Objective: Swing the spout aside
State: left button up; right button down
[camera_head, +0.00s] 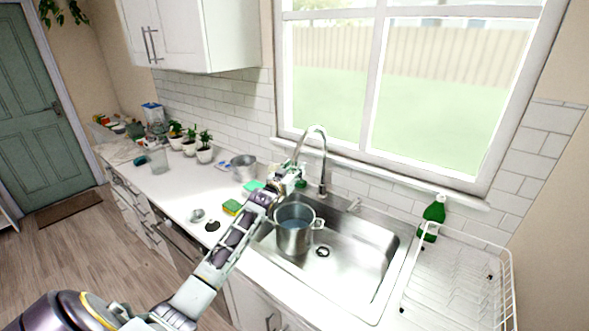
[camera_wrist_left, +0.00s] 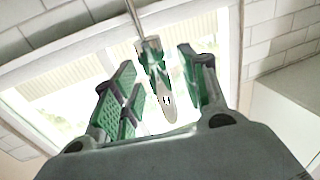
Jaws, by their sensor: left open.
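The chrome faucet spout (camera_head: 318,130) rises behind the sink and arches over to the left. Its end comes down at my left gripper (camera_head: 292,180), above and behind the pot. In the left wrist view, the spout's shiny head (camera_wrist_left: 160,88) hangs between the green-padded fingers of my left gripper (camera_wrist_left: 157,65). The fingers are open, and a gap shows on either side of the head. A metal pot (camera_head: 293,238) with liquid in it stands in the left part of the steel sink (camera_head: 350,275). My right gripper is out of view.
A green bottle (camera_head: 433,217) and a white dish rack (camera_head: 455,280) stand right of the sink. The window (camera_head: 420,90) is close behind the faucet.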

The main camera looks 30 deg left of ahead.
pick_arm(q)
jog(key=shift+w, duration=0.35)
grip_shut()
dwell(0.3)
